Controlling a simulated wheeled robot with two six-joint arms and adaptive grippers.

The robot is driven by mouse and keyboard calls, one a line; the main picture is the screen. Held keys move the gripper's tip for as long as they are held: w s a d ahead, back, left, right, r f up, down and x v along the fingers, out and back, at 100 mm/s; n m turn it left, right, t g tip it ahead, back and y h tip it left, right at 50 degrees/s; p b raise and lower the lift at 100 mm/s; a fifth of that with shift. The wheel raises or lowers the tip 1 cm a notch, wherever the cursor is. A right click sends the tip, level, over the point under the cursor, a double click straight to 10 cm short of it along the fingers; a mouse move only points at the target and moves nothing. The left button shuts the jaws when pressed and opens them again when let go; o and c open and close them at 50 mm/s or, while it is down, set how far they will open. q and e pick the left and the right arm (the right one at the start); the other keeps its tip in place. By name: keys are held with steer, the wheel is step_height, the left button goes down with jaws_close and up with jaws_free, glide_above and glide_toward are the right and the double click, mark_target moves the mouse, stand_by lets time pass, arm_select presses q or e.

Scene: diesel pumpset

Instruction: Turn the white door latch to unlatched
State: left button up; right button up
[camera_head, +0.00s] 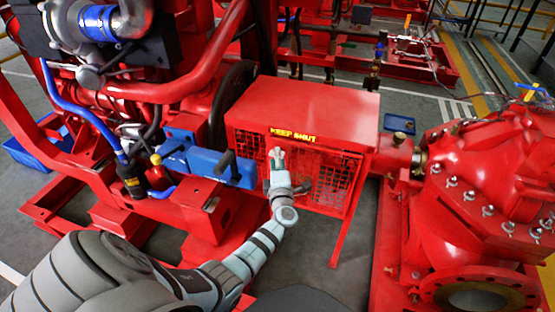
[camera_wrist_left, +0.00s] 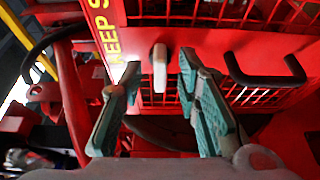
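The white door latch (camera_wrist_left: 159,68) is a small rounded bar on the red door, with its long side up and down in the left wrist view. In the head view its pale shape (camera_head: 277,154) shows on the front of the red mesh guard box (camera_head: 325,105), below the yellow "KEEP SHUT" label. My left gripper (camera_wrist_left: 160,75) is open, with its two grey-green fingers apart and the latch showing in the gap between them. Whether a finger touches the latch cannot be told. In the head view the left gripper (camera_head: 277,178) is in front of the door. My right gripper is not in view.
A black door handle (camera_wrist_left: 265,72) stands out right of the fingers in the left wrist view. A blue block (camera_head: 205,163) with a dark lever is left of my gripper in the head view. A red pump (camera_head: 490,190) is at the right. Floor shows below the box.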

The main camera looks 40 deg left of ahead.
arm_select(q)
steer(key=v, duration=0.7)
steer(key=shift+s, duration=0.2)
steer(key=shift+d, duration=0.1)
